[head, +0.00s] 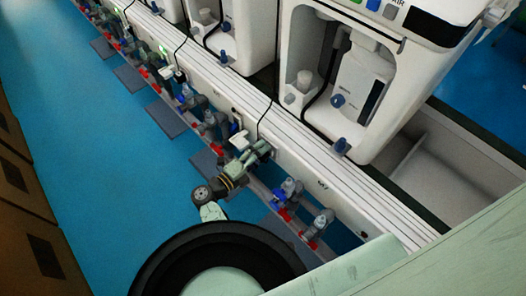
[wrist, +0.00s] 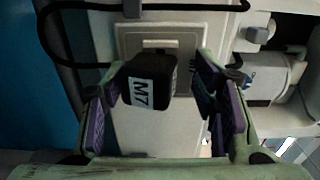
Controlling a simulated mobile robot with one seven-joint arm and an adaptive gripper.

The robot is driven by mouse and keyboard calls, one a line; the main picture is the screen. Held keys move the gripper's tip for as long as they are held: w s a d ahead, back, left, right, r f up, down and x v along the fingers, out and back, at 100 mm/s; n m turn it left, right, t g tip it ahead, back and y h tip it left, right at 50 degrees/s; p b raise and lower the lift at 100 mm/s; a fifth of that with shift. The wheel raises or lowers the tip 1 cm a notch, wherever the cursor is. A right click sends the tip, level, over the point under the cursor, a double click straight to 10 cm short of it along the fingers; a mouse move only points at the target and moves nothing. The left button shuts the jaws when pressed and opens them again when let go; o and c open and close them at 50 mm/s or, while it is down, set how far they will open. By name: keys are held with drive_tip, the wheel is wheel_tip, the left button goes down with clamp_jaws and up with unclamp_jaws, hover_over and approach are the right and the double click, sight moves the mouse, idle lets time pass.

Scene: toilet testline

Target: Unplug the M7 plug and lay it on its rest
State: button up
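The black M7 plug (wrist: 149,84), with a white M7 label facing my camera, stands at a pale socket plate (wrist: 180,45) in the wrist view. My gripper (wrist: 156,98) is open, with one purple-padded finger on each side of the plug. Gaps show between both fingers and the plug. In the head view my gripper (head: 258,152) is at the front face of the long white rail; the plug cannot be made out there. I cannot pick out the plug's rest in either view.
A black cable (wrist: 62,58) loops left of the plug. A white cylindrical fitting (wrist: 270,78) is close to the right finger. In the head view, blue-and-grey fittings (head: 287,190) line the rail (head: 375,205) below white machines (head: 345,75). Blue floor (head: 85,140) is open at left.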

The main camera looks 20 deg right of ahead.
drive_tip(key=shift+f, duration=0.15)
idle(0.5)
drive_tip(key=shift+f, duration=0.25)
drive_tip(key=shift+f+b, duration=0.4)
idle(0.5)
drive_tip(key=shift+d, duration=0.1)
clamp_jaws()
idle(0.6)
drive_tip(key=shift+s, duration=0.1)
drive_tip(key=p+v, duration=0.1)
drive_tip(key=v, duration=0.5)
idle(1.1)
